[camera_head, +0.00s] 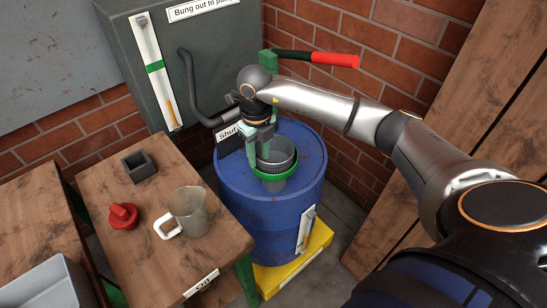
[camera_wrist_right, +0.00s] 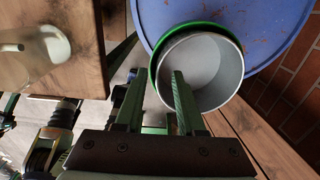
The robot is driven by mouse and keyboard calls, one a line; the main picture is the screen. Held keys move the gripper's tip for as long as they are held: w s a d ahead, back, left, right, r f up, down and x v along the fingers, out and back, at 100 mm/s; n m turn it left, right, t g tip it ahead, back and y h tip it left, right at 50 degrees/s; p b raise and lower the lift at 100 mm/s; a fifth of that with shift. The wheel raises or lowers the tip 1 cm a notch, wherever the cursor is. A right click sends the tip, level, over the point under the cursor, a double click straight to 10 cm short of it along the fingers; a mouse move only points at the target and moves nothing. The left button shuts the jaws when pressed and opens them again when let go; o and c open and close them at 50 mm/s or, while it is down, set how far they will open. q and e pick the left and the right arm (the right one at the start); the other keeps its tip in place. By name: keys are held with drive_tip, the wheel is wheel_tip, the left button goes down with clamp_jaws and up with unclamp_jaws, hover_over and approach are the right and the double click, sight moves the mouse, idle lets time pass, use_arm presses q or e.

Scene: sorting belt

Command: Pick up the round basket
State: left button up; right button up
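The round basket (camera_head: 281,152) is a grey, mesh-like cylinder with a green ring low around it. It is at the blue drum's top, above a grey cylindrical part. The wrist view shows its pale, open inside (camera_wrist_right: 205,68) and the green ring at its left edge. My right gripper (camera_head: 259,155) points down at the basket's left side. In the wrist view its two green fingers (camera_wrist_right: 155,78) stand apart, one left of the basket's edge and one in front of its opening. I cannot tell whether either touches it.
The blue drum (camera_head: 236,190) stands on a yellow base (camera_head: 290,266) by the brick wall. A wooden table (camera_head: 150,240) left of it holds a clear jug (camera_head: 190,209), a red knob-like piece (camera_head: 123,215) and a dark square box (camera_head: 139,166). A red-handled lever (camera_head: 335,59) is behind my arm.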

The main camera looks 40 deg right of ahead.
clamp_jaws()
idle(1.4)
